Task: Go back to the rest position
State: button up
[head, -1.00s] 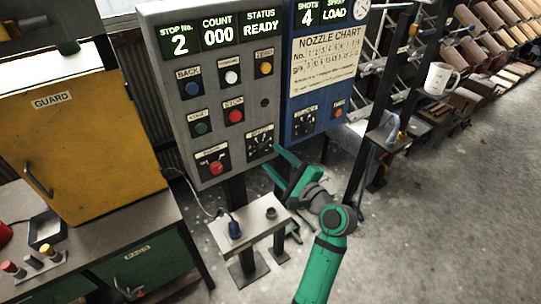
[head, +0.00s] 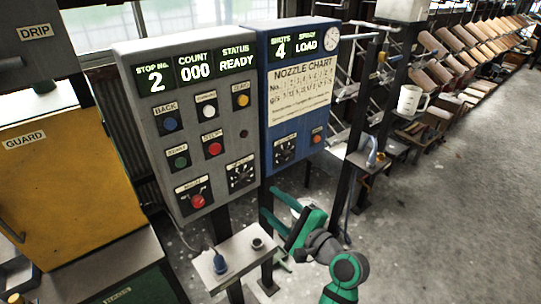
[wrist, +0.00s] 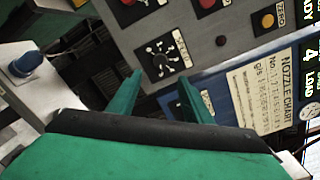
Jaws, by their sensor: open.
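My gripper (head: 268,205) is green and sits at the lower middle of the head view, in front of the grey and blue panels and below their dials. Its two fingers are apart with nothing between them. In the wrist view the open fingers (wrist: 160,98) point toward the grey control panel (wrist: 215,25) and its black dial. The grey panel (head: 160,110) reads stop no. 2, count 000 and status READY. The blue panel (head: 310,75) shows shots 4 and LOAD, with a nozzle chart (head: 302,95).
A small stand (head: 235,262) with a blue-handled item (head: 220,262) is just left of my gripper. The yellow guard cabinet (head: 60,185) stands at left. The grey floor (head: 450,210) at right is clear.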

jog(key=shift+f, duration=0.1)
jog(key=s+d+f+n+h, duration=0.15)
jog(key=s+f+h, duration=0.35)
jog(key=s+f, duration=0.55)
jog(key=s+f+n+h, duration=0.35)
jog(key=s+f, duration=0.35)
jog(key=f, duration=0.6)
jog(key=s+a+r+n+h, duration=0.1)
jog(key=s+n, duration=0.5)
jog(key=s, duration=0.6)
jog(key=s+a+r+n+t+h, duration=0.1)
jog(key=s+a+r+n, duration=0.2)
jog(key=s, duration=0.9)
jog(key=r+n, duration=0.1)
jog(key=n, duration=0.2)
jog(key=shift+r+t, duration=0.3)
jog(key=shift+r, duration=0.05)
jog(key=shift+s+a, duration=0.1)
